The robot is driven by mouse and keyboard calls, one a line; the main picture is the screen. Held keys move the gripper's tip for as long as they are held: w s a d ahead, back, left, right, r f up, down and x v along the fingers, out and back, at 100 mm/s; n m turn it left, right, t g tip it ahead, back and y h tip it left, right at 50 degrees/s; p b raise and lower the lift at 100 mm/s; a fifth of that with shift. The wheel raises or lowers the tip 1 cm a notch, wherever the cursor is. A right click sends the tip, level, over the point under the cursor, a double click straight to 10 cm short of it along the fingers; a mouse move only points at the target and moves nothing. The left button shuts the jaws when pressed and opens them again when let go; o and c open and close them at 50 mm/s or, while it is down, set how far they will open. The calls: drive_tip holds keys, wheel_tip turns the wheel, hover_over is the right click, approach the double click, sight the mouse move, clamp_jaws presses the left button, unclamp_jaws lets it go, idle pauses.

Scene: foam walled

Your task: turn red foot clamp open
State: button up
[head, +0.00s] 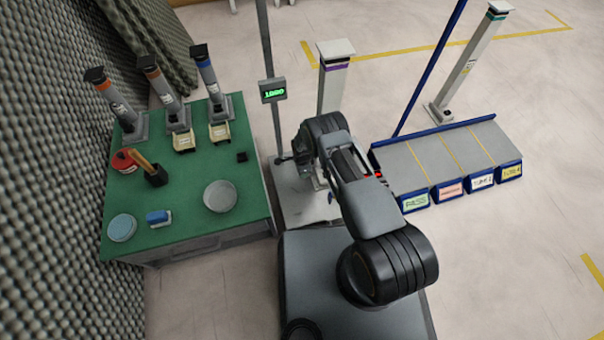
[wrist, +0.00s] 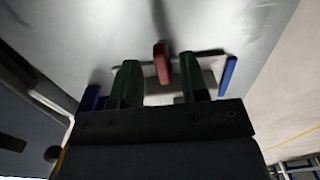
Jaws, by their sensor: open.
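The red foot clamp (wrist: 161,62) shows in the wrist view as a short red lever on a pale grey plate (wrist: 215,25). My gripper (wrist: 159,80) is open, with its two green fingers apart. The red lever lies between the fingertips in the picture, at or just beyond them. I see no finger touching it. A blue piece (wrist: 90,98) is left of the fingers and another blue piece (wrist: 228,75) is on the right. In the head view my arm hides the red clamp.
A post with a purple band (head: 334,75) and a thin pole with a green display (head: 272,90) stand beside my arm. A green table (head: 180,235) with several posts and containers is at left. A grey rack with blue edging (head: 425,165) is at right.

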drive_tip(key=shift+f, duration=0.9)
clamp_jaws()
